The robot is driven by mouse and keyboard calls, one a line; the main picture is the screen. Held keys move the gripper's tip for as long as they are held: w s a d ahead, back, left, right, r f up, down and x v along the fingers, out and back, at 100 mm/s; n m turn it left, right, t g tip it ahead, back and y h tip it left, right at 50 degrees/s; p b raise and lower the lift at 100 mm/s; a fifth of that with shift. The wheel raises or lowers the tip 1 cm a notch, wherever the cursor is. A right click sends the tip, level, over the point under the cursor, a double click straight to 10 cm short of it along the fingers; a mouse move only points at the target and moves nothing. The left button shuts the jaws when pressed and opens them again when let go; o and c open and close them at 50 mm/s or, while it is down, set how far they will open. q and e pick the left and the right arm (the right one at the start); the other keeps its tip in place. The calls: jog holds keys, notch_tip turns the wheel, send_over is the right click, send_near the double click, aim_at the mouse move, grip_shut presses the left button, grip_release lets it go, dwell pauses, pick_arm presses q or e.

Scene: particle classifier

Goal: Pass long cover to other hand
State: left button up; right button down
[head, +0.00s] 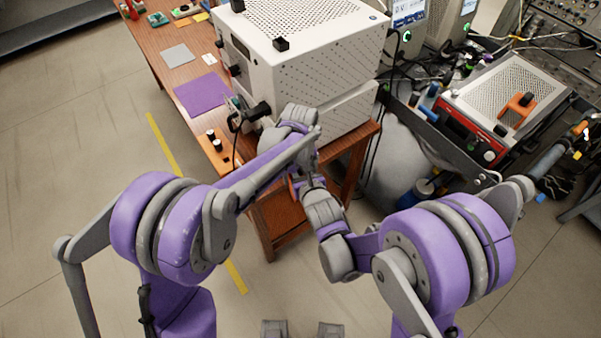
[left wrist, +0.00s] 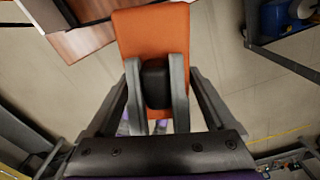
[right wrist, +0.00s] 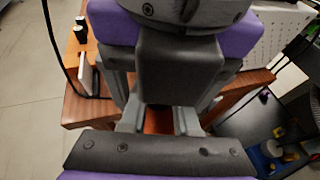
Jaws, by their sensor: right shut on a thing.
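The long cover (left wrist: 150,32) is an orange plate with a black knob (left wrist: 156,82). My left gripper (left wrist: 155,62) has its fingers on either side of that knob; whether they press on it is unclear. In the right wrist view, a little orange of the cover (right wrist: 158,121) shows between the fingers of my right gripper (right wrist: 158,112), which is shut on it. My left gripper's dark body hides most of the cover there. In the head view the two grippers meet in front of the table, and only a sliver of the cover (head: 293,188) shows.
A wooden table (head: 160,48) carries a large white perforated machine (head: 315,65) close beyond my grippers. A purple mat (head: 201,94) lies on the table. A grey cart with a red-fronted device (head: 470,140) stands at the right. The floor at the left is clear.

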pick_arm(q)
jog(key=shift+d, duration=0.2)
jog(key=c, duration=0.7)
pick_arm(e)
jog(key=shift+s+a, duration=0.1)
jog(key=shift+a, duration=0.05)
pick_arm(q)
jog(key=shift+c, duration=0.3)
pick_arm(e)
jog(key=c, duration=0.6)
grip_release()
pick_arm(q)
grip_shut()
pick_arm(e)
jog(key=shift+o, duration=0.2)
jog(key=v, duration=1.2)
pick_arm(q)
jog(key=shift+a, duration=0.1)
pick_arm(e)
jog(key=s+d+n+g+h, duration=0.2)
jog(key=s+d+n, duration=0.4)
jog(key=n, duration=1)
jog(key=s+d+n+g+h, duration=0.2)
jog(key=s+d+n+g, duration=0.3)
jog(key=d+n, duration=0.7)
jog(key=shift+s+r+n+h, duration=0.45)
jog(key=shift+s+n, duration=0.55)
jog(key=shift+n, duration=0.9)
